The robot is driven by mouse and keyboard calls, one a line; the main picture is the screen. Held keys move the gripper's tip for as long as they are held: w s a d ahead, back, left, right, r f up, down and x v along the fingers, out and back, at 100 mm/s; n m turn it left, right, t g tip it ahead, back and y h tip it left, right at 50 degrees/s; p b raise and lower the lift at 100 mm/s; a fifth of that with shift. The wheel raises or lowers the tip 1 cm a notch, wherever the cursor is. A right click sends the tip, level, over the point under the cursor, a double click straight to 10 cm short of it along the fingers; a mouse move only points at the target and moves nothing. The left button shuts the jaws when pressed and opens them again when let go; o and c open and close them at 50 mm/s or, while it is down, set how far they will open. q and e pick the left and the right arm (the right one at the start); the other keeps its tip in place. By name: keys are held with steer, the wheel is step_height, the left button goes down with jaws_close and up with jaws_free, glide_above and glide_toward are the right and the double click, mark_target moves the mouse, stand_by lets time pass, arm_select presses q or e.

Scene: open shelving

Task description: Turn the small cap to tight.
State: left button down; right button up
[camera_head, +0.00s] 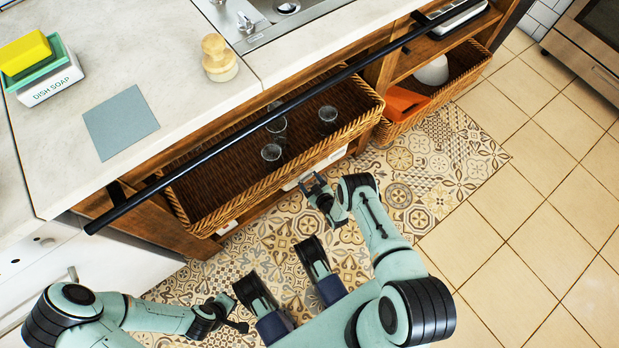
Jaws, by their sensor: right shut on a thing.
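My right gripper (314,185) is just in front of the pulled-out wicker basket (352,128), near a pale strip on its front. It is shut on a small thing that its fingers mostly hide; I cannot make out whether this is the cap. No cap can be clearly picked out elsewhere in the view. My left gripper (232,312) is low on the left, above the patterned rug, well away from the basket. Its fingers are too small and dark to tell whether they are open.
The basket holds several clear glasses (328,115). A long black rail (250,127) runs along the counter front. On the counter (180,60) are a dish soap caddy (48,82), a wooden brush (218,55) and a grey mat (120,121). Tiled floor (540,200) is clear at right.

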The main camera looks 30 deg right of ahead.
arm_select(q)
steer(key=shift+s+a+f+g+b, duration=0.1)
steer(key=shift+s+f+g+b, duration=0.2)
steer(key=shift+s+f, duration=0.3)
arm_select(e)
steer(key=shift+d+m+y, duration=0.1)
steer(key=shift+m+y, duration=0.3)
steer(key=shift+m, duration=0.3)
arm_select(q)
steer(key=shift+s+r, duration=0.1)
steer(key=shift+s, duration=0.1)
arm_select(e)
steer(key=o, duration=0.8)
steer(key=shift+o, duration=0.2)
arm_select(q)
steer(key=shift+w, duration=0.1)
steer(key=w+d+r+t+p, duration=0.2)
steer(key=w+r+p, duration=0.3)
steer(key=r, duration=0.3)
steer(key=shift+w+m, duration=0.3)
arm_select(e)
steer(key=v, duration=1.3)
